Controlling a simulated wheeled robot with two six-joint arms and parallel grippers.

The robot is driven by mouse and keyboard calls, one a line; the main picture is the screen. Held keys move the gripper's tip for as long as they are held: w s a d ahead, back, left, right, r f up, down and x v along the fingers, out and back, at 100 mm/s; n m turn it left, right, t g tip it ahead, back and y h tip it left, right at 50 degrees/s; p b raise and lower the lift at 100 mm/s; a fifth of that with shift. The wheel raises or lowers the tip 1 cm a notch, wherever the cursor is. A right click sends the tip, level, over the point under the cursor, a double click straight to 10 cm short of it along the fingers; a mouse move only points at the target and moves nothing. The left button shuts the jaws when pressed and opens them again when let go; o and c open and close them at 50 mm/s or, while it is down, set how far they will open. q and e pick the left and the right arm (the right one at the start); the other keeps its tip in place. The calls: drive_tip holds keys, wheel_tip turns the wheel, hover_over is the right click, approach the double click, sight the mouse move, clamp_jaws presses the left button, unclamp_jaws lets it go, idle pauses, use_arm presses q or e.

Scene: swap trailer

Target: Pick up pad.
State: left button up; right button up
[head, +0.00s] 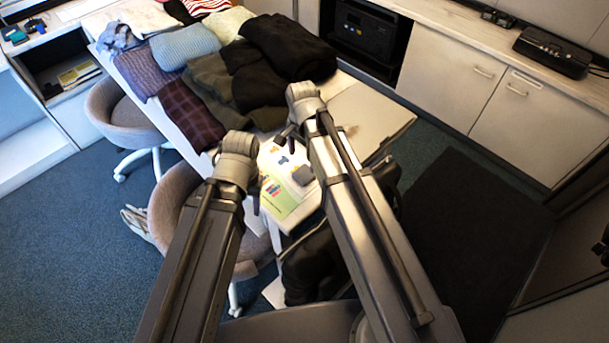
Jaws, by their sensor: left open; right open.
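A light, flat pad (279,198) with a yellow-green part and small coloured marks lies at the near end of the white table. Next to it is a white area with blue and orange shapes; I cannot tell whether this is the same pad. My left gripper (257,190) is open at the left edge of the pad. My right gripper (294,154) is open over the right and far side of the white area. The arms partly hide both grippers and the pad. I see nothing held in either gripper.
Folded clothes (252,60) cover the far part of the table (372,118); its right side is bare. Two chairs (122,112) stand along the left side. A black bag-like thing (308,268) is below the near end. Cabinets (490,85) line the back right.

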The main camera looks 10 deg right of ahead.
sight(304, 172)
drive_tip(key=shift+w+d+f+b, duration=0.1)
drive_tip(key=shift+d+f+b, duration=0.05)
drive_tip(key=shift+f+b, duration=1.75)
drive_tip(key=shift+w+d+f+b, duration=0.1)
drive_tip(key=shift+d+f+b, duration=0.05)
drive_tip(key=shift+f+b, duration=1.7)
drive_tip(key=c, duration=1.3)
drive_tip(key=shift+o, duration=0.2)
drive_tip(key=shift+p, duration=0.3)
wheel_tip(304, 172, up, 10)
drive_tip(key=p, duration=1)
